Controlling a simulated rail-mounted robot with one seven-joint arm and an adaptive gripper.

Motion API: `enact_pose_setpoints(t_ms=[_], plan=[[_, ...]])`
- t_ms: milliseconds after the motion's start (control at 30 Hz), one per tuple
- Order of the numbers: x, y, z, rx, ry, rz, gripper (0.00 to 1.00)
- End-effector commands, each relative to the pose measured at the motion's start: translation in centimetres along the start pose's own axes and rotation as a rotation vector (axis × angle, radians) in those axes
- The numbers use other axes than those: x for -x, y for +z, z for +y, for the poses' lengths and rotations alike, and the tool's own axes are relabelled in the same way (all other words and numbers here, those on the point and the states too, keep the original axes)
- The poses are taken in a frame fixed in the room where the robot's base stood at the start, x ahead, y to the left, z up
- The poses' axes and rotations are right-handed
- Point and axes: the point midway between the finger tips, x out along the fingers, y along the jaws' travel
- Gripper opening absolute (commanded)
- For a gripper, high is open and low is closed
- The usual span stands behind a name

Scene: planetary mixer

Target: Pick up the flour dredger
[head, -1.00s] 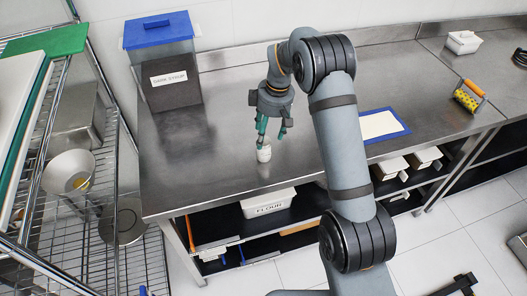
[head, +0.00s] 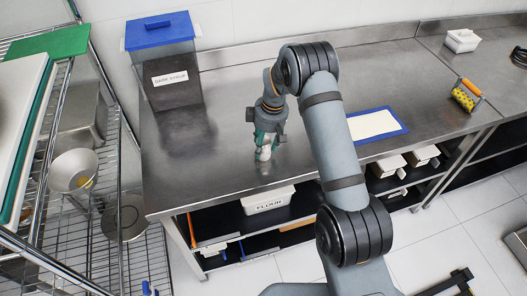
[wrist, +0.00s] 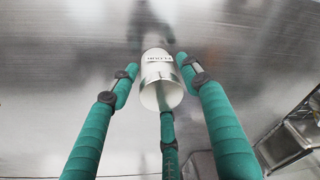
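The flour dredger (head: 263,153) is a small white and metallic cylinder standing on the steel counter, near its front edge. In the wrist view the dredger (wrist: 160,84) shows part of a "FLOUR" label and a pale round end. My gripper (head: 265,148) points down over it, with its teal fingers around it. In the wrist view my gripper (wrist: 158,84) has three fingers spread about the dredger. A gap shows at the left finger; the right and lower fingertips are close to it, and contact there is unclear.
A blue-lidded "DARK SYRUP" bin (head: 172,82) stands at the back left. A blue-edged white mat (head: 372,124) lies to the right of my arm. A flour bin (head: 267,201) is on the shelf below. A wire rack (head: 85,190) stands at the left.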

Motion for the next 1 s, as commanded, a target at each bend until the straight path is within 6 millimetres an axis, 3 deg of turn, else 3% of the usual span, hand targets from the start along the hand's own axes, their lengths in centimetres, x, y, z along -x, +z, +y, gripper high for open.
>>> enact_pose_setpoints(t_ms=[567,1000], plan=[[0.03,0.00,0.01,0.000,0.000,0.000,0.12],[0.93,-0.21,0.11,0.001,0.003,0.002,0.10]])
